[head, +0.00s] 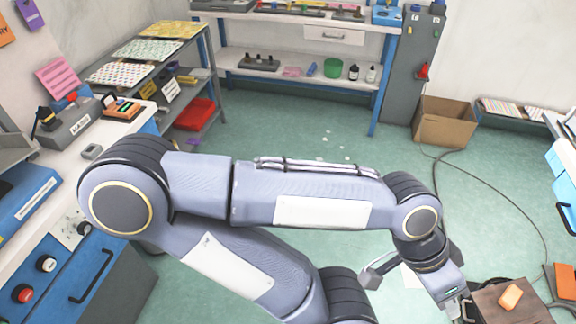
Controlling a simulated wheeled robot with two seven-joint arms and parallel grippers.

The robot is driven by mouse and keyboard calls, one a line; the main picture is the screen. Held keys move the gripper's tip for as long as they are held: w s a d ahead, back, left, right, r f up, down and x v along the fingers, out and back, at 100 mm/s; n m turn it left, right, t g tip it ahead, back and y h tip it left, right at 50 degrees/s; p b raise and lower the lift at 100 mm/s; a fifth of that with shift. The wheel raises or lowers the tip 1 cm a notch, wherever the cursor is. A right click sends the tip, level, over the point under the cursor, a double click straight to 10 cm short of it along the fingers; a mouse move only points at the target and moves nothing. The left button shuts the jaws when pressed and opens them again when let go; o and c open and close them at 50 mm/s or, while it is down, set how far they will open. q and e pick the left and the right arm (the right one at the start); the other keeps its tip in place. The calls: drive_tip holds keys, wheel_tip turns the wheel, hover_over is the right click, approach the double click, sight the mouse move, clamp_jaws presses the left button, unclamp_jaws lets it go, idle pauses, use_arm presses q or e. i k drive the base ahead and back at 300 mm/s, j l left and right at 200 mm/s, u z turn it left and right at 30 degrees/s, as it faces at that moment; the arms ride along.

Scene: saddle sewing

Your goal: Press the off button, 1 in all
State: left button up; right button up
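On the blue cabinet front at the left edge sit a red round button (24,293) and a white round button (46,264). My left gripper (457,307) is at the lower right, far from these buttons, beside a brown box-like surface. Its fingertips are small and partly hidden, so its opening is unclear. My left arm crosses the middle of the view, its elbow close to the cabinet. My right gripper is not in view.
An orange block (510,297) lies on a brown surface (490,311) at the lower right. A cardboard box (445,124) stands on the green floor with a cable near it. A shelf unit (300,62) stands at the back. The floor beyond my arm is mostly clear.

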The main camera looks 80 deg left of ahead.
sight(26, 294)
drive_tip(key=u, duration=5.15)
